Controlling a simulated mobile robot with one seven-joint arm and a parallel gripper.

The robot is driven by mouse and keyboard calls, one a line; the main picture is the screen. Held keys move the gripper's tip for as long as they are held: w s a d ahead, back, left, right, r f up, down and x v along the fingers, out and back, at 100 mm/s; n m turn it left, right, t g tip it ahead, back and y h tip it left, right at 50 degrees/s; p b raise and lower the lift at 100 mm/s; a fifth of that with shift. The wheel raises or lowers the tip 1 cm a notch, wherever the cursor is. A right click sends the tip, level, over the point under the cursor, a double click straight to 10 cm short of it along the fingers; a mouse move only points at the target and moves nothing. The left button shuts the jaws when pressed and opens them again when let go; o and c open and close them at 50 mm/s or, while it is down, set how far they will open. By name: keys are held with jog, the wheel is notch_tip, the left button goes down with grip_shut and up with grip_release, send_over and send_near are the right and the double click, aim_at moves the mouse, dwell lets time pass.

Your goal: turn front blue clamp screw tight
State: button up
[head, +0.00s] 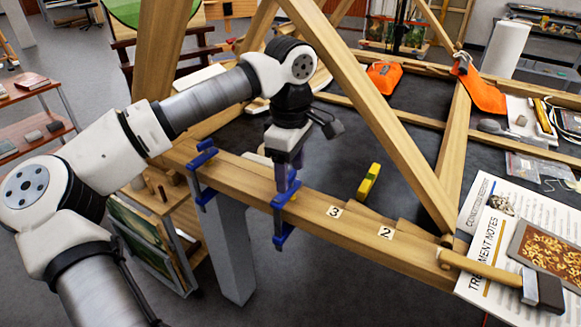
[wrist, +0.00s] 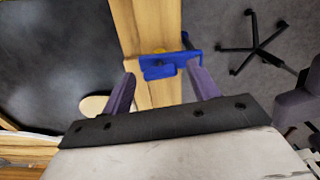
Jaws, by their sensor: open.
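Two blue clamps sit on the long wooden beam (head: 320,212) in the head view. The nearer blue clamp (head: 280,238) grips the beam below my gripper (head: 289,182); the other blue clamp (head: 203,172) is further left. My gripper points down with its purple fingers apart, close over the nearer clamp's top. In the wrist view, my open gripper (wrist: 162,73) has a finger on each side of the beam (wrist: 152,32). A blue clamp (wrist: 168,65) appears between and just beyond the fingertips; contact cannot be told. Its screw is not clear.
A yellow block (head: 369,182) lies on the dark surface right of the gripper. A slanted wooden post (head: 370,110) rises close to my arm. A hammer (head: 500,270) and printed sheets (head: 490,235) lie at the right. Number labels mark the beam.

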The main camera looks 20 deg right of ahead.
aim_at(291, 174)
notch_tip(291, 174, up, 14)
jog(key=shift+f, duration=0.15)
dwell(0.6)
